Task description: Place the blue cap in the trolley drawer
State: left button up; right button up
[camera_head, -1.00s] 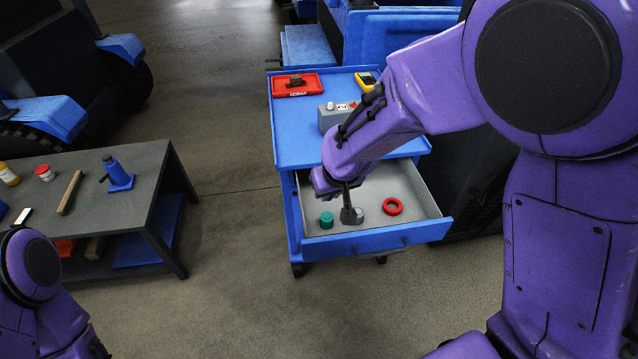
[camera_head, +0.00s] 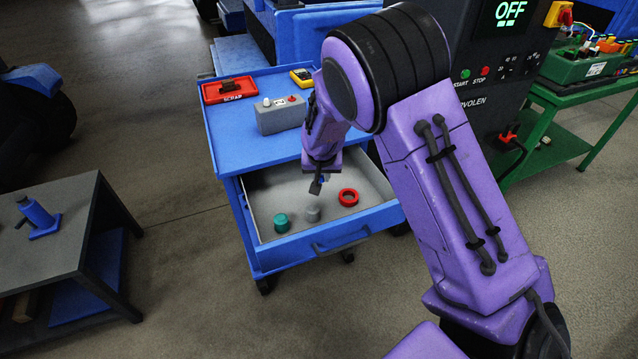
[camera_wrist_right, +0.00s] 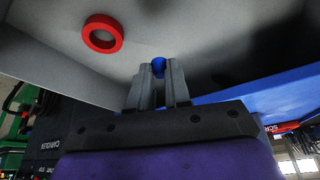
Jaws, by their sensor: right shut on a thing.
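My right gripper (camera_head: 317,186) hangs over the open trolley drawer (camera_head: 334,240), its fingers pointing down. In the right wrist view its two fingers (camera_wrist_right: 157,85) are shut on the blue cap (camera_wrist_right: 158,65), a small round blue piece at their tips. In the head view only a trace of blue shows by the fingers, and the cap is mostly hidden. A teal cap (camera_head: 281,223), a grey cap (camera_head: 313,213) and a red ring (camera_head: 348,197) sit on the drawer floor. The red ring also shows in the right wrist view (camera_wrist_right: 102,33). My left gripper is out of view.
The blue trolley top (camera_head: 240,130) holds a red scrap tray (camera_head: 228,90), a grey box (camera_head: 280,115) and a yellow meter (camera_head: 301,76). A dark table (camera_head: 50,240) stands at left. A control cabinet (camera_head: 490,85) and green bench (camera_head: 590,100) stand at right.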

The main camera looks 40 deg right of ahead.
aim_at(321, 193)
jog(key=x, duration=0.3)
jog(key=w+x, duration=0.1)
jog(key=shift+d+f, duration=0.1)
jog(key=shift+d, duration=0.35)
jog(key=shift+w+d+f+p, duration=0.1)
jog(key=shift+w+f+p, duration=0.05)
jog(key=shift+f, duration=0.75)
jog(key=shift+w+f+p, duration=0.1)
jog(key=shift+f+p, duration=0.05)
jog(key=shift+f, duration=0.7)
jog(key=shift+f, duration=0.1)
jog(key=o, duration=0.6)
jog(key=v, duration=1.2)
